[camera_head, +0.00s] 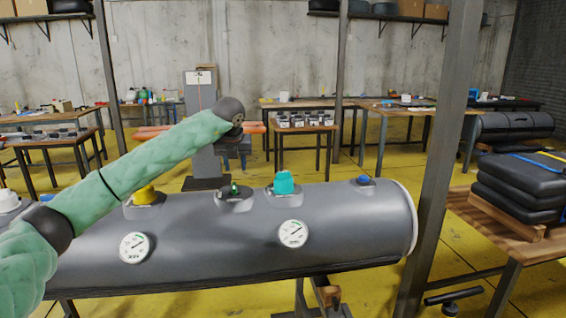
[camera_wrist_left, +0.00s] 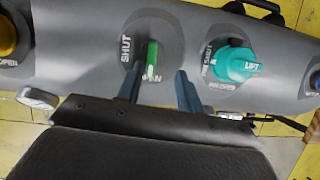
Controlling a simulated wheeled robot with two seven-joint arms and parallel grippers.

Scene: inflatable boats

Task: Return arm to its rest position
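My left arm, in a pale green sleeve, reaches in from the left in the head view. Its dark wrist is above the grey inflatable tube (camera_head: 350,215). In the left wrist view my left gripper (camera_wrist_left: 159,70) has its two dark fingers apart. A green valve handle (camera_wrist_left: 153,60) stands between and just beyond the fingertips, on a round plate marked SHUT; no contact is clear. This handle also shows in the head view (camera_head: 234,189), below the wrist. My right gripper is not in view.
The tube also bears a yellow valve (camera_head: 145,195), a teal valve (camera_head: 285,182), a blue valve (camera_head: 364,181) and two gauges. A steel post (camera_head: 440,160) stands at its right end. Black folded boats (camera_head: 520,185) lie on a table at right.

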